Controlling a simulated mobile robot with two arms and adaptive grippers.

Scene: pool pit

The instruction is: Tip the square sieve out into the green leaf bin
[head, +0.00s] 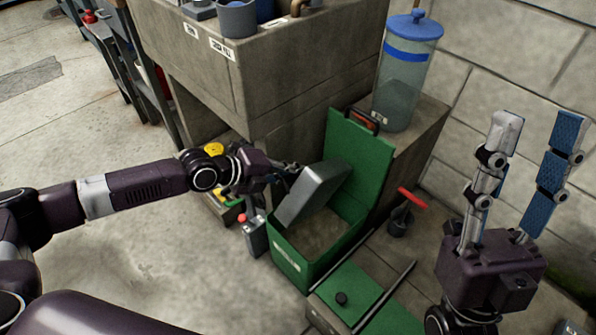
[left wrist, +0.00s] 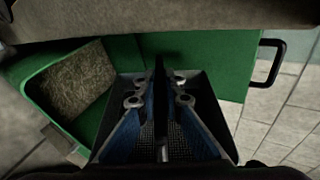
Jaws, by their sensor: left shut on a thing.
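The square sieve (head: 312,194) is a grey, shallow square box, steeply tilted over the open green leaf bin (head: 289,264). My left gripper (head: 288,172) is shut on the sieve at its upper left side. In the left wrist view, its blue-padded fingers (left wrist: 160,103) close on a dark upright part of the sieve, and the mesh floor (left wrist: 190,140) shows around them; I see no load on the visible mesh. The bin also shows there (left wrist: 35,85), with brownish, matted matter inside. My right gripper (head: 539,122) is open and empty, raised at the right.
The bin's green lid (head: 358,152) stands open behind it. A concrete block with a blue-lidded clear canister (head: 407,75) is behind. A grey, red-topped container (head: 252,236) stands left of the bin. A green-topped box (head: 350,290) and rails lie in front.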

